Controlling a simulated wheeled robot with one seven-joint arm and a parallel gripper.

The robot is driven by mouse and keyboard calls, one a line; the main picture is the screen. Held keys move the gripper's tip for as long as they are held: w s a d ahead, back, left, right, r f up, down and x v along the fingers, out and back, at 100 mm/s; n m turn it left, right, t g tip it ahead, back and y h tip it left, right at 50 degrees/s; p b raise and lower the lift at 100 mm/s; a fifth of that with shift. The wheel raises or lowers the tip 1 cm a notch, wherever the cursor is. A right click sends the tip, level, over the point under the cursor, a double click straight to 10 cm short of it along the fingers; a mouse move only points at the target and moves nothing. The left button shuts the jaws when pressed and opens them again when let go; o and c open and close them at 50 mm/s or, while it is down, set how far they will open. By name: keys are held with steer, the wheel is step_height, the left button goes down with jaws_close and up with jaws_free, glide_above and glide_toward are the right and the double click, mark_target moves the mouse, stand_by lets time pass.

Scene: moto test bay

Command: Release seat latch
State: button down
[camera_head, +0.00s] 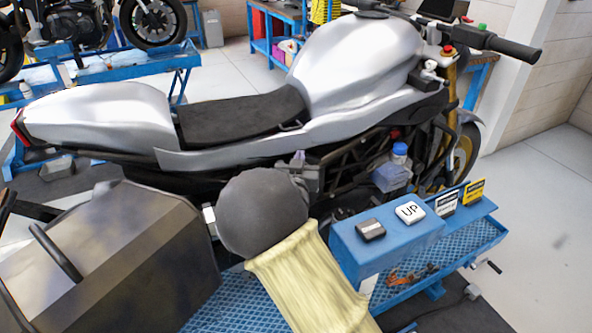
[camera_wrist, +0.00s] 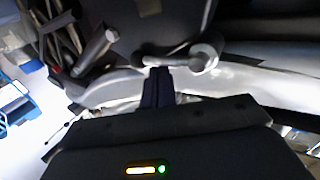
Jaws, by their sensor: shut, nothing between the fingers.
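The motorcycle's black seat (camera_head: 245,115) lies between the silver tail and the silver tank. A small seat latch (camera_head: 291,126) shows at the seat's lower front edge. In the wrist view a grey latch lever (camera_wrist: 178,61) with a rounded end lies across the seat's edge, just beyond my fingertips.
A blue stand (camera_head: 385,240) at the right holds a white "UP" button (camera_head: 410,212), a dark button (camera_head: 371,229) and small signs. A blue-capped bottle (camera_head: 399,153) stands by the engine frame. The silver side panel (camera_head: 225,155) runs close below the seat. Open floor lies at the right.

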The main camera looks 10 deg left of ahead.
steer(key=shift+w+d+f+b, duration=0.15)
steer(key=shift+d+f+b, duration=0.05)
steer(key=shift+f+b, duration=0.45)
steer(key=shift+d+f+b, duration=0.1)
steer(key=shift+f+b, duration=0.5)
steer(key=shift+b, duration=0.05)
steer(key=shift+f, duration=0.1)
steer(key=shift+f+b, duration=0.5)
steer(key=shift+b, duration=0.1)
